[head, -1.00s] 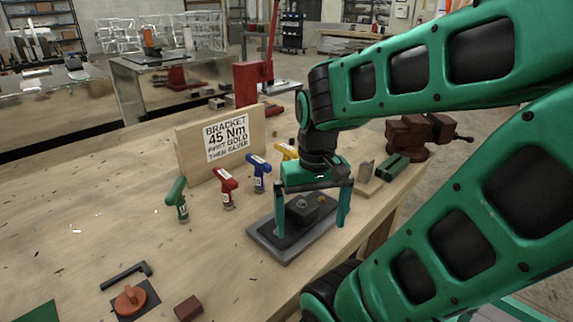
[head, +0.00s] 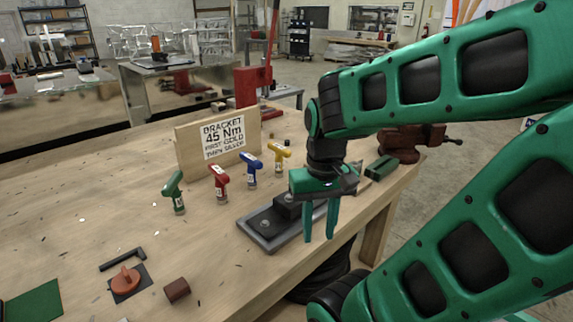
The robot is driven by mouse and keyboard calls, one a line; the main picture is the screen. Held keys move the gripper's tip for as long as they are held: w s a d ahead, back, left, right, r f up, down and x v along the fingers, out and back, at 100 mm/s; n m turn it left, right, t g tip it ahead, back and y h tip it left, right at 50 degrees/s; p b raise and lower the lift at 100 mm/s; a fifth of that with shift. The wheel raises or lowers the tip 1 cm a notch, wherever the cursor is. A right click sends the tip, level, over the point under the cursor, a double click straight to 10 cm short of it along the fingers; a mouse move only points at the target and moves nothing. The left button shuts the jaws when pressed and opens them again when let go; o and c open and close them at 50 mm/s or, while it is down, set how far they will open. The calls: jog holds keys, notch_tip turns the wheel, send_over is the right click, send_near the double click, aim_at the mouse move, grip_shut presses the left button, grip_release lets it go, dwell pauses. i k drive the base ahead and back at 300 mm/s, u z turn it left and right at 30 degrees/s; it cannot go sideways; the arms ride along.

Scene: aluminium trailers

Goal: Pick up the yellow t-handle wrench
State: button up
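The yellow t-handle wrench (head: 279,157) stands upright on the workbench at the right end of a row of t-handle wrenches. It is fully in view, just left of my arm's wrist. My gripper (head: 319,238) points down near the bench's right edge, to the right of and nearer than the yellow wrench. Its two green fingers are apart with nothing visible between them. The gripper does not touch the wrench.
Blue (head: 250,170), red (head: 219,184) and green (head: 174,192) wrenches stand left of the yellow one. A grey plate with a black bracket (head: 268,224) lies before them. A sign board (head: 187,147) stands behind. A red vise (head: 410,142) is at right.

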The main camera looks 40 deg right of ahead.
aim_at(281, 152)
jog(key=u, duration=0.05)
jog(key=k, duration=0.25)
jog(key=u, duration=1.55)
jog(key=k, duration=1.5)
jog(key=z, duration=1.65)
jog(key=i, duration=1)
jog(key=u, duration=0.05)
